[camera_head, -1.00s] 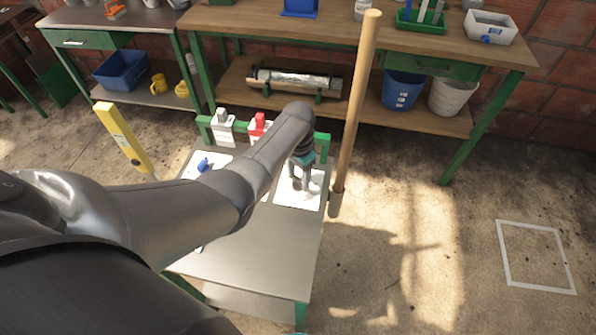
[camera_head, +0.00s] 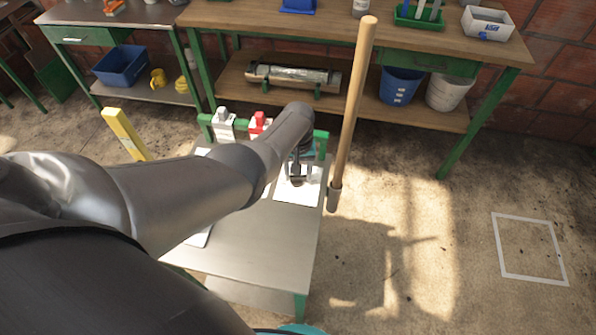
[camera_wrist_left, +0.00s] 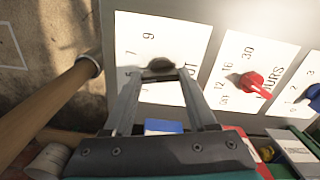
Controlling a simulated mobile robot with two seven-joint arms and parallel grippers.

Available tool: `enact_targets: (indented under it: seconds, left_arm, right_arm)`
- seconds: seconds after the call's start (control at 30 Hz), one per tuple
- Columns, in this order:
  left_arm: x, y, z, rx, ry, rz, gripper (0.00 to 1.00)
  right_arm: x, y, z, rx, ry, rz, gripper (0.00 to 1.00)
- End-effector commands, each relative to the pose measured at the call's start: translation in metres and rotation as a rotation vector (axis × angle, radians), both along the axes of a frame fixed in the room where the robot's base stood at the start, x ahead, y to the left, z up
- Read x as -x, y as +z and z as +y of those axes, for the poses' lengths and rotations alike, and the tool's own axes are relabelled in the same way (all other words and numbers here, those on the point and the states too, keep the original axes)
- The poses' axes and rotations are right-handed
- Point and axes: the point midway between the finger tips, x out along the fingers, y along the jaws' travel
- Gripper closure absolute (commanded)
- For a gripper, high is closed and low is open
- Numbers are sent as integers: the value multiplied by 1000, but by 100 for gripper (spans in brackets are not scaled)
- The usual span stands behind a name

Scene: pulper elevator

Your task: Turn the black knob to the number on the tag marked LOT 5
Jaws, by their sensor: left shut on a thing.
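The black knob (camera_wrist_left: 160,67) sits on a white dial plate (camera_wrist_left: 150,32) with 7 and 9 readable; part of its lettering is hidden. My left gripper (camera_wrist_left: 161,72) is shut on the knob, a fingertip at each side. In the head view, my left gripper (camera_head: 299,176) reaches down over the same plate (camera_head: 296,197) at the right of the metal table. Tags hang on the green rail behind, one with a grey clip (camera_head: 223,124) and one with a red clip (camera_head: 259,124); I cannot read their writing. My right gripper is out of view.
A red knob (camera_wrist_left: 253,82) on an HOURS dial and a blue knob (camera_wrist_left: 314,91) are beside the black one. A wooden pole (camera_head: 352,110) stands close to the table's right side. A workbench (camera_head: 290,23) is behind. Floor at the right is clear.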

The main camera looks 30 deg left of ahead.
Motion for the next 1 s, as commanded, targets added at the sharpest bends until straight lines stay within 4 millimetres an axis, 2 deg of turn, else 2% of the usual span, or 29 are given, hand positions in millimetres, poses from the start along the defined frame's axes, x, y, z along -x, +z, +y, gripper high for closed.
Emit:
enact_targets:
  seconds: [0.3,0.8,0.83,1.0]
  left_arm:
    - [-1,0,0,0,100,-1,98]
    - [-1,0,0,0,114,-2,98]
    - [-1,0,0,0,114,-2,39]
    - [-1,0,0,-1,114,-1,20]
  right_arm:
    - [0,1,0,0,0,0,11]
    - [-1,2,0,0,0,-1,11]
    - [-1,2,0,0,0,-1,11]
    - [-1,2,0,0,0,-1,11]
